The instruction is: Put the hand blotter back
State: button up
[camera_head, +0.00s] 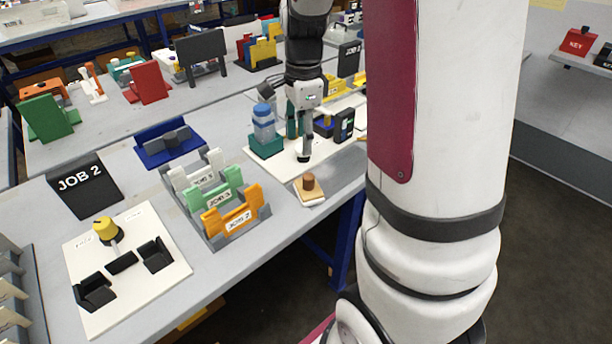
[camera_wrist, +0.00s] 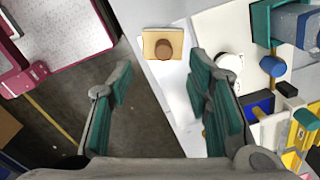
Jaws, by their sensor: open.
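The hand blotter (camera_head: 309,190) is a light wooden block with a brown round knob on top. It sits upright near the front edge of the table, to the right of the job card rack. It also shows in the wrist view (camera_wrist: 162,44), ahead of my fingers and between their lines. My gripper (camera_head: 300,128) hangs over the white board behind the blotter in the head view. In the wrist view my gripper (camera_wrist: 158,85) has its two green-padded fingers wide apart with nothing between them. It does not touch the blotter.
A white board (camera_head: 262,167) carries a blue bottle in a green holder (camera_head: 265,138) and a dark device (camera_head: 344,125). A grey rack (camera_head: 222,240) holds coloured job cards left of the blotter. The JOB 2 sign (camera_head: 84,186) stands farther left. Bare table surrounds the blotter.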

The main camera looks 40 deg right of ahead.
jog(key=s+a+r+n+t, duration=0.1)
jog(key=s+a+r+n, duration=0.3)
jog(key=s+a+n, duration=0.4)
jog(key=s+a+r+n+t, duration=0.1)
jog(key=s+a+r+n, duration=0.4)
jog(key=s+a+n, duration=0.4)
jog(key=s+n, duration=0.4)
jog(key=n, duration=0.1)
jog(key=shift+s, duration=0.2)
jog(key=shift+r, duration=0.1)
notch_tip(320, 180, up, 7)
jog(key=t+p, duration=0.1)
jog(key=p, duration=0.5)
jog(key=shift+t, duration=0.4)
